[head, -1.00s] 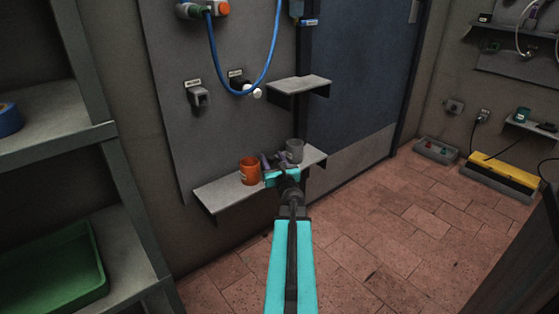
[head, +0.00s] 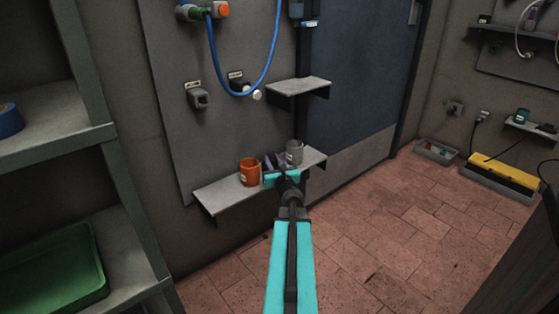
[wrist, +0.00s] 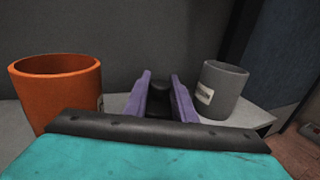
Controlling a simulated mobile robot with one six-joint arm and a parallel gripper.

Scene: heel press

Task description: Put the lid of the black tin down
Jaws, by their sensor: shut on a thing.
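My gripper (head: 275,160) is over the low wall shelf, between an orange pot and a grey pot. In the wrist view its two purple fingers (wrist: 160,85) stand close on either side of a small black piece and are shut on it. This black piece, which I take to be the lid of the black tin (wrist: 159,100), shows only in part. The rest of it, and any tin under it, is hidden behind the dark bar of my gripper. I cannot tell whether the lid rests on something.
The orange pot (head: 250,172) stands close left of my gripper and the grey pot (head: 294,152) close right. The low shelf (head: 222,195) is bare at its left end. A smaller shelf (head: 300,84) juts out above. A blue hose (head: 213,62) hangs higher up.

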